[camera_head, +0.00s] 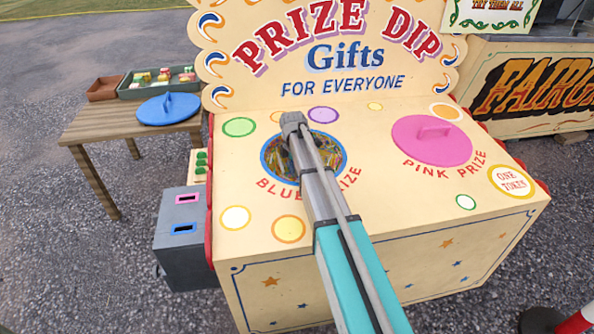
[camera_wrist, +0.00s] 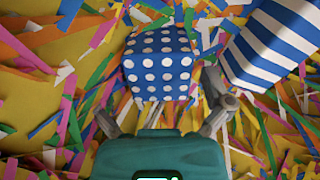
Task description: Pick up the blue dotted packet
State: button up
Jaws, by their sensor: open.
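The blue packet with white dots (camera_wrist: 158,65) lies on coloured paper strips in the wrist view, near the top middle. My gripper (camera_wrist: 162,105) is open below it in that picture, with one finger toward each side of the packet's lower edge. I cannot tell whether the fingers touch it. In the head view my arm reaches into the round blue-rimmed hole (camera_head: 337,172) marked blue prize. The gripper and the packet are hidden there.
A blue and white striped packet (camera_wrist: 275,45) lies close to the right of the dotted one, near my right finger. A pink lid (camera_head: 430,142) covers the other hole. A blue lid (camera_head: 167,109) rests on the wooden table (camera_head: 92,126) at left.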

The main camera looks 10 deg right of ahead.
dwell(0.4)
jog(key=c, duration=1.1)
jog(key=shift+r, duration=0.2)
jog(key=shift+c, duration=0.2)
notch_tip(320, 180, up, 18)
jog(key=p, duration=1.8)
jog(key=shift+f, duration=0.2)
